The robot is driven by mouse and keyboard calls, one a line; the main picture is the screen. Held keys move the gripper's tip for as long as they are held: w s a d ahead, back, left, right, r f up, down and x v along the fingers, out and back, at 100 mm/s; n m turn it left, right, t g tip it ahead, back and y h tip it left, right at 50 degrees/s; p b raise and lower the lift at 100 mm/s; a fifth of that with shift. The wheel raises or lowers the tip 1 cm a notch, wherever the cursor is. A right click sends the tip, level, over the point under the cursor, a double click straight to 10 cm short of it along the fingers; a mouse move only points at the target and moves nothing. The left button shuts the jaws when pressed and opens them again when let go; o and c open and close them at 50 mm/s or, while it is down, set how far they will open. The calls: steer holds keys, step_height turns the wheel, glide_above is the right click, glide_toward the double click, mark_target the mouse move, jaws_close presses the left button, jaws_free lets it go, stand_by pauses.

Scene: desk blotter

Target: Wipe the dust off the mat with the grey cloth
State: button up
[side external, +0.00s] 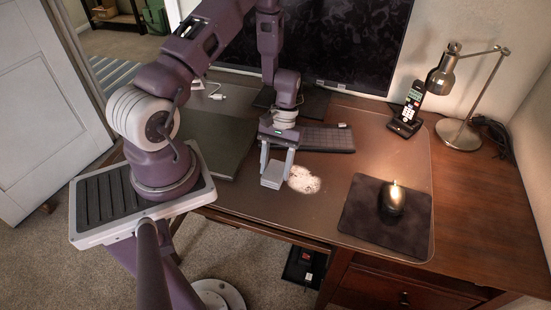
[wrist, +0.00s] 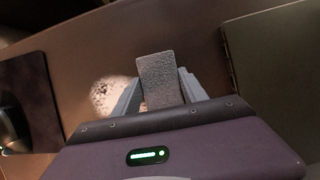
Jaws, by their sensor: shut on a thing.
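The grey cloth (side external: 272,176) is a small, block-like folded pad. My gripper (side external: 276,168) is shut on it and holds it low, at the mat's front part. In the wrist view the cloth (wrist: 160,78) stands between the two fingers of my gripper (wrist: 160,97). The mat (side external: 385,155) is a large brown desk blotter. A pale, speckled dust patch (side external: 304,179) lies on it, just right of the cloth. In the wrist view the dust (wrist: 106,94) is left of the cloth, partly behind a finger. I cannot tell whether the cloth touches the mat.
A dark mouse pad (side external: 360,215) with a mouse (side external: 393,200) is to the right. A keyboard (side external: 328,138) lies behind the dust, before a monitor (side external: 325,45). A dark flat pad (side external: 215,135) is at left. A phone (side external: 408,108) and lamp (side external: 460,130) stand at the back right.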

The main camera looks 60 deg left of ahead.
mark_target(317, 182)
steer(key=shift+w+d+r, duration=0.25)
steer(key=shift+w+d, duration=0.05)
steer(key=shift+w, duration=0.05)
steer(key=shift+c, duration=0.7)
steer(key=shift+w+d+f, duration=0.15)
steer(key=shift+w+d, duration=0.4)
steer(key=shift+w+d+f, duration=0.15)
steer(key=shift+w+d, duration=3.2)
steer(key=shift+d, duration=0.05)
steer(key=shift+s+a, duration=4.3)
steer(key=shift+a, duration=0.05)
steer(key=shift+w+a, duration=0.85)
steer(key=shift+w, duration=0.05)
steer(key=shift+w+d, duration=0.1)
steer(key=shift+w, duration=0.2)
steer(key=shift+w+d, duration=4)
steer(key=shift+d, duration=0.05)
steer(key=shift+s+a, duration=4.15)
steer(key=shift+a+r, duration=0.1)
steer(key=shift+r, duration=0.05)
steer(key=shift+s+r, duration=0.1)
steer(key=shift+r, duration=3.9)
